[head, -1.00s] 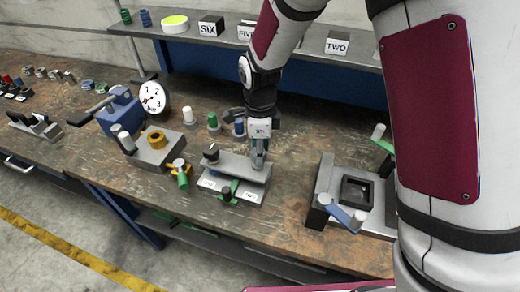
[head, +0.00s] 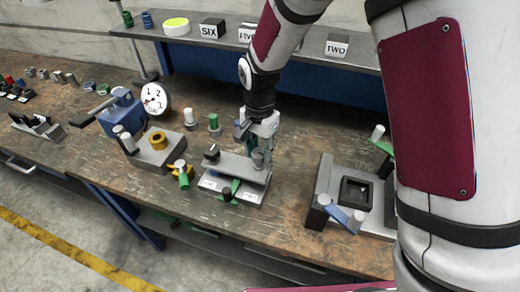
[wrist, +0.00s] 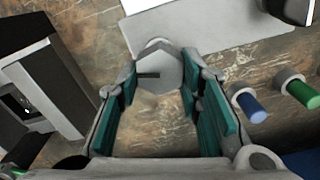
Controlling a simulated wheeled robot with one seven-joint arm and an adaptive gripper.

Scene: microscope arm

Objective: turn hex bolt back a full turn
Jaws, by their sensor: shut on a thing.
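The hex bolt has a pale grey six-sided head with a dark line across it (wrist: 158,68) in the wrist view. In the head view the grey bolt (head: 258,160) stands upright at the right end of a grey fixture (head: 228,170) on the bench. My gripper (head: 261,147) comes down over it from above. In the wrist view the two teal-padded fingers of my gripper (wrist: 160,72) are on either side of the bolt head and shut on it. The fingers hide part of its sides.
A black knob (head: 211,153) and a green-handled knob (head: 228,191) are on the same fixture. Blue (wrist: 249,106) and green (wrist: 301,93) pegs stand close by. A grey block with a square black socket (head: 356,191) stands to the right. Bare bench lies between.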

